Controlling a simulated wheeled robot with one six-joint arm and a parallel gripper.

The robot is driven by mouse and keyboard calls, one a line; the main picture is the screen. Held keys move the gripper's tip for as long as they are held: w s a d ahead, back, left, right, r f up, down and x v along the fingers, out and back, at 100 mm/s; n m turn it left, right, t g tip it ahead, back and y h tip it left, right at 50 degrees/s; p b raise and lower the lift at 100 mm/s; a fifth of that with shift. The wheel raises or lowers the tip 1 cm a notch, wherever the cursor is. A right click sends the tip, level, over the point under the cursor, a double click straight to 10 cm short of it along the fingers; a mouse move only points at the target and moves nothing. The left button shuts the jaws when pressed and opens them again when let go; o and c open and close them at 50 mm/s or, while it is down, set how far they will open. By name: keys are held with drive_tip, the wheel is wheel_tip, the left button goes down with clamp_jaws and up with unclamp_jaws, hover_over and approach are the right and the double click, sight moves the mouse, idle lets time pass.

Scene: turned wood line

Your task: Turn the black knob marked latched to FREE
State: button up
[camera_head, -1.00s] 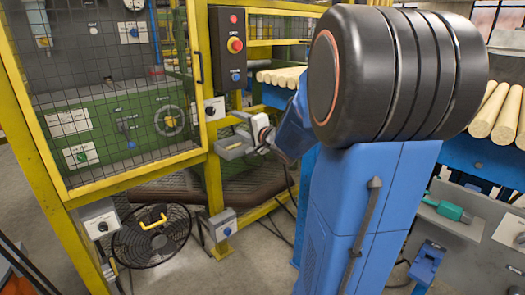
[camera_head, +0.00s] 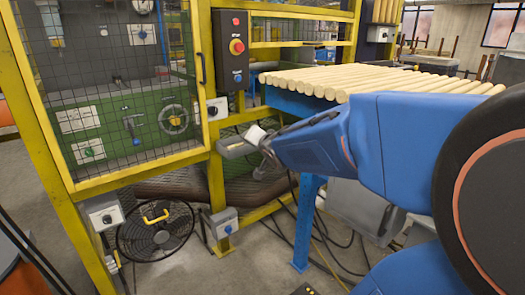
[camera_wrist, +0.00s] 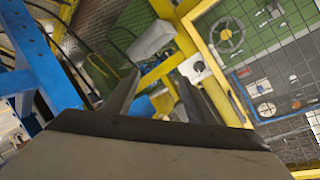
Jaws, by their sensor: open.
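A black knob (camera_head: 212,110) sits on a pale plate on the yellow post, right of the mesh guard door. In the wrist view this knob (camera_wrist: 197,67) shows on its white plate, beyond the right finger. Another black knob (camera_head: 107,218) is on a white box at the lower left. The lettering is too small to read, so I cannot tell which is marked latched. My gripper (camera_wrist: 158,92) is open and empty, its two dark fingers apart. In the head view my gripper (camera_head: 262,140) is partly hidden, below and right of the post knob, apart from it.
A grey box (camera_head: 236,149) juts from the frame close to my gripper. The mesh guard door (camera_head: 125,100) is left of the post. A control box with a red button (camera_head: 236,46) stands above. Wood rods (camera_head: 370,82) lie at the right; a floor fan (camera_head: 155,238) is below.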

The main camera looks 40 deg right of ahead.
drive_tip(key=shift+s+a+f+n+g, duration=0.15)
drive_tip(key=shift+s+f, duration=0.05)
drive_tip(key=shift+s, duration=0.3)
drive_tip(key=shift+s+a+f+n+g, duration=0.1)
drive_tip(key=shift+s+f+n, duration=0.1)
drive_tip(key=shift+s, duration=0.25)
drive_tip(key=shift+s+a+f+n+g, duration=0.15)
drive_tip(key=shift+s, duration=0.35)
